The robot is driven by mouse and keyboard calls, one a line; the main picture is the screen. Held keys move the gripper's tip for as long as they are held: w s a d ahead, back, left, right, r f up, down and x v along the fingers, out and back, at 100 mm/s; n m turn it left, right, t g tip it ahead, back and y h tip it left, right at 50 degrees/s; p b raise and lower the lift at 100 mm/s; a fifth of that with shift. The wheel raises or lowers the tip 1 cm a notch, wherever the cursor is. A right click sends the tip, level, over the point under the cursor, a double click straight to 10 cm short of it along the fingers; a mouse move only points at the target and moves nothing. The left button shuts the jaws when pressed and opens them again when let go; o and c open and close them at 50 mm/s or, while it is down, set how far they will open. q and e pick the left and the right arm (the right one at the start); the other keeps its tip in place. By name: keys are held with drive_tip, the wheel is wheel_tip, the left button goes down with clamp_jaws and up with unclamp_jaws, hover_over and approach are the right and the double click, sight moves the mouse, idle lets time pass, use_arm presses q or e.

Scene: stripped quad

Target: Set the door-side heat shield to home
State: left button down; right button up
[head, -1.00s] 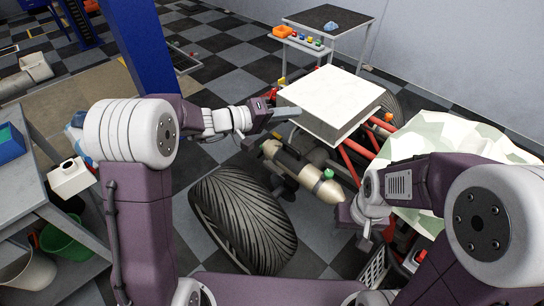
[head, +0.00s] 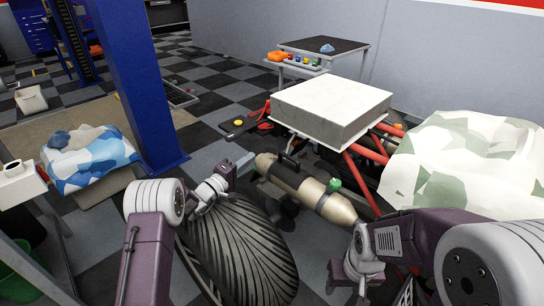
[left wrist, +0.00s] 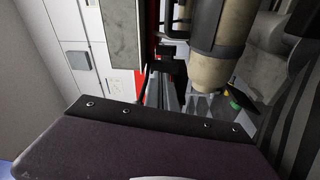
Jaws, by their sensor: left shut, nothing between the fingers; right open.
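A tan metal canister (head: 312,192) with dark bands, a black handle (head: 288,164) and a green knob (head: 334,185) lies along the side of the stripped quad. I cannot tell for certain which part of it is the door-side heat shield. It also shows, cropped, in the left wrist view (left wrist: 215,65). My left gripper (head: 244,161) is shut and empty, to the left of the canister's far end, apparently apart from it. In the left wrist view its fingers (left wrist: 168,88) point towards the canister side. My right gripper (head: 352,284) is open near the canister's near end, its fingers partly hidden.
A large black tyre (head: 238,250) stands below the left gripper. A white slab (head: 330,108) sits over red frame tubes (head: 366,152). A green-and-white cloth (head: 465,160) covers the right side. A blue post (head: 137,80) rises at left; a small table (head: 322,46) stands behind.

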use_arm(q)
drive_tip(key=b, duration=0.3)
hover_over(272, 165)
drive_tip(key=w+a, duration=0.2)
drive_tip(key=w, duration=0.2)
drive_tip(key=shift+w+r, duration=0.15)
drive_tip(key=shift+r, duration=0.05)
drive_tip(key=shift+s+d+f+b, duration=0.1)
drive_tip(key=shift+s+d+b, duration=0.3)
drive_tip(key=shift+s, duration=0.15)
drive_tip(key=shift+s+d+f+b, duration=0.1)
drive_tip(key=shift+s+d+b, duration=0.3)
drive_tip(key=shift+s, duration=0.15)
drive_tip(key=shift+s+d, duration=0.25)
drive_tip(key=shift+s, duration=0.25)
use_arm(e)
drive_tip(key=shift+f, duration=2.45)
